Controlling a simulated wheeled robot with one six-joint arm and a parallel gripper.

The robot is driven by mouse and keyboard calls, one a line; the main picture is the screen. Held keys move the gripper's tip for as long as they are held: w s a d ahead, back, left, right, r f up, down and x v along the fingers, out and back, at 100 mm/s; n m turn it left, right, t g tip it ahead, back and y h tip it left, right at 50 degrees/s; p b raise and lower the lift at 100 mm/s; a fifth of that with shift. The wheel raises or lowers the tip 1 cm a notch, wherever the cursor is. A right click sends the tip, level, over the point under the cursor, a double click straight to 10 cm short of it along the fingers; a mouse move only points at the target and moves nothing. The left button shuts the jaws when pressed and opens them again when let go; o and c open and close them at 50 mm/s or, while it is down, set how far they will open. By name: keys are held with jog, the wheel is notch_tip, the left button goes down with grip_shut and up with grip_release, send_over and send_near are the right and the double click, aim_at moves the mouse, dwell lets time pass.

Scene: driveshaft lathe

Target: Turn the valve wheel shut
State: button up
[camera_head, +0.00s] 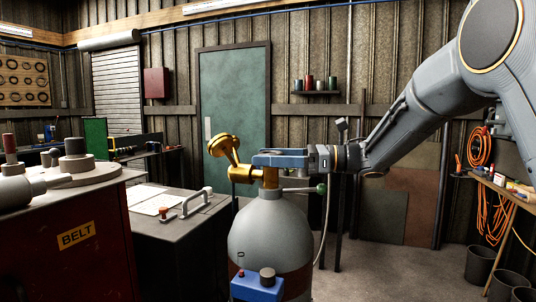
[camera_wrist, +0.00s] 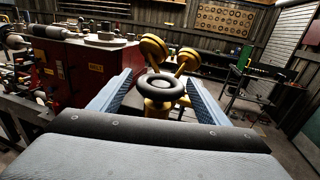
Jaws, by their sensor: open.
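The valve wheel is a dark round ring (camera_wrist: 160,85) on top of the gold valve body (camera_wrist: 158,106) in the wrist view. My gripper (camera_wrist: 158,79) is open, with one blue finger on each side of the wheel and a visible gap on both sides. In the head view my gripper (camera_head: 262,158) reaches in level from the right, over the gold valve body (camera_head: 270,178) on the grey cylinder (camera_head: 270,232). The wheel is hidden behind the near finger there. Whether the fingers are exactly at the wheel's height is hard to tell.
Gold gauges (camera_head: 223,146) stand just left of my fingertips and show beyond the wheel in the wrist view (camera_wrist: 153,48). A green-ended lever (camera_head: 321,189) and a hose are below my gripper. A grey cabinet with a handle (camera_head: 197,202) and a red machine (camera_head: 75,235) stand left.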

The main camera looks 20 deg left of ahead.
jog(key=shift+a, duration=0.15)
jog(key=c, duration=1.1)
jog(key=shift+o, duration=0.2)
